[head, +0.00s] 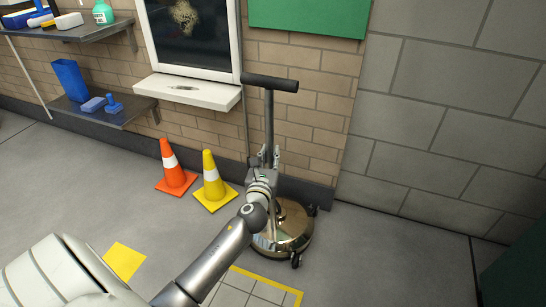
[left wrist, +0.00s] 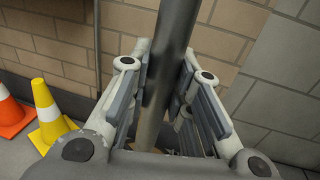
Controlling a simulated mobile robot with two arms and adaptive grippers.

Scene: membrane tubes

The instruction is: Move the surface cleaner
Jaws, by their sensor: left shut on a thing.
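The surface cleaner (head: 284,226) stands upright on the floor by the brick wall, with a round shiny metal base on casters, a dark pole and a black crossbar handle (head: 270,82). My left gripper (head: 268,160) reaches in from the left and is shut on the pole, above the base and below the handle. In the left wrist view the pole (left wrist: 172,60) runs between the two fingers of the left gripper (left wrist: 163,85). The lower pole is partly hidden behind my gripper and arm. My right gripper does not show.
An orange cone (head: 172,168) and a yellow cone (head: 212,182) stand left of the cleaner. Yellow-edged floor tiles (head: 250,290) lie in front of it, and a yellow floor patch (head: 124,261) at lower left. Wall shelves (head: 75,30) hang at left. Floor to the right is clear.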

